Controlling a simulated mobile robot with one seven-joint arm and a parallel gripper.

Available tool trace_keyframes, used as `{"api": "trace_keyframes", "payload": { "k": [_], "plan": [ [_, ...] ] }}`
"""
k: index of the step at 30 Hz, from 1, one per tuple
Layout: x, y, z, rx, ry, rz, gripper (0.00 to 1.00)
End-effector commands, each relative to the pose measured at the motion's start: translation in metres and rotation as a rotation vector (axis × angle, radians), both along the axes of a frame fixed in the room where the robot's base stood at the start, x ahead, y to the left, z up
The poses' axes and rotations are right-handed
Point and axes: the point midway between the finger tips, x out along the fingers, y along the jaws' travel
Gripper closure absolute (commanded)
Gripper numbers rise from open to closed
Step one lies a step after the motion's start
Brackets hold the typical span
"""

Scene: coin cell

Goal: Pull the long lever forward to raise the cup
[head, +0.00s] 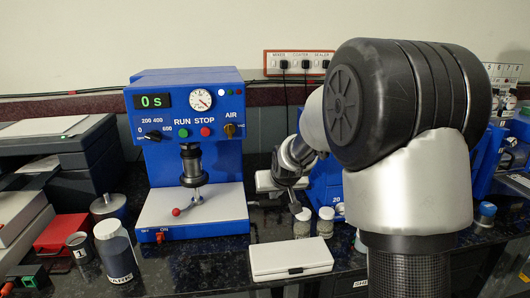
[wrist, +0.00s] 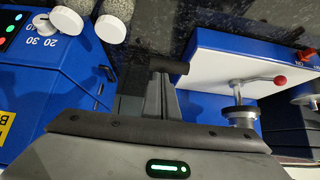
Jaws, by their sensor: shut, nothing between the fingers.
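A lever with a red ball end (head: 176,211) lies over the white base (head: 215,208) of the blue machine with the RUN and STOP buttons. Its thin metal rod runs back to a small pivot under a dark cylindrical head (head: 191,165). I cannot tell for certain which part is the cup. In the wrist view, the red-ended lever (wrist: 280,82) is at the right, beside a round metal part (wrist: 240,115). My gripper (wrist: 170,72) is shut and empty, left of the lever and apart from it. In the head view, it shows right of the machine (head: 268,182).
A second blue machine (wrist: 45,65) is left of my gripper in the wrist view. White-capped jars (wrist: 111,28) stand near it. A white case (head: 290,258) lies at the front. A grey jar (head: 116,252) and metal pot (head: 108,207) stand left of the lever machine.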

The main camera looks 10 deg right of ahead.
Motion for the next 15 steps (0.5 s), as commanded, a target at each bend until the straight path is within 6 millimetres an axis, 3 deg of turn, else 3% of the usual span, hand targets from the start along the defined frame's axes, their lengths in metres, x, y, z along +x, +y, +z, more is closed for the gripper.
{"api": "trace_keyframes", "payload": {
  "k": [1,10,15],
  "plan": [
    [-0.021,0.000,-0.035,0.001,0.088,-0.001,1.00],
    [-0.021,-0.001,-0.034,0.001,0.087,-0.002,1.00],
    [-0.014,0.000,-0.017,0.001,0.070,-0.002,1.00]
  ]
}}
